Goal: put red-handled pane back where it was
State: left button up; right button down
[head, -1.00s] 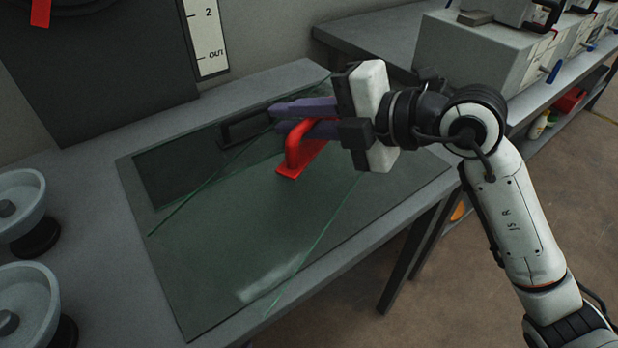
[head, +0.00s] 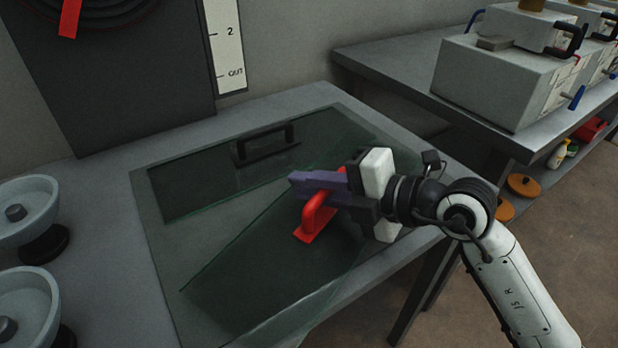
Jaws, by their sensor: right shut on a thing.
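The red-handled pane (head: 245,270) is a sheet of clear greenish glass with a red handle (head: 316,216) on it. My right gripper (head: 300,188) is shut on the red handle, its purple fingers around the grip. The pane lies slanted across the front part of the grey mat on the table; I cannot tell whether it touches the mat. Behind it a second glass pane (head: 190,190) with a black handle (head: 265,146) lies on the mat (head: 160,235). My left gripper is not in view.
Two pale round cups on black bases (head: 28,215) stand at the left edge. A dark panel (head: 110,85) and a white scale strip (head: 226,45) are at the back. A second table (head: 400,70) with grey boxes (head: 500,80) stands at the right.

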jog(key=shift+r, duration=0.2)
jog(key=shift+f, duration=0.2)
jog(key=c, duration=1.9)
grip_release()
jog(key=shift+f, duration=0.25)
jog(key=shift+o, duration=0.8)
jog(key=shift+s+d+r, duration=0.1)
jog(key=shift+d+r, duration=0.1)
jog(key=shift+r, duration=0.2)
jog(key=v, duration=1.1)
jog(key=shift+s+d+p, duration=0.2)
jog(key=shift+s+p, duration=0.05)
jog(key=shift+p, duration=0.15)
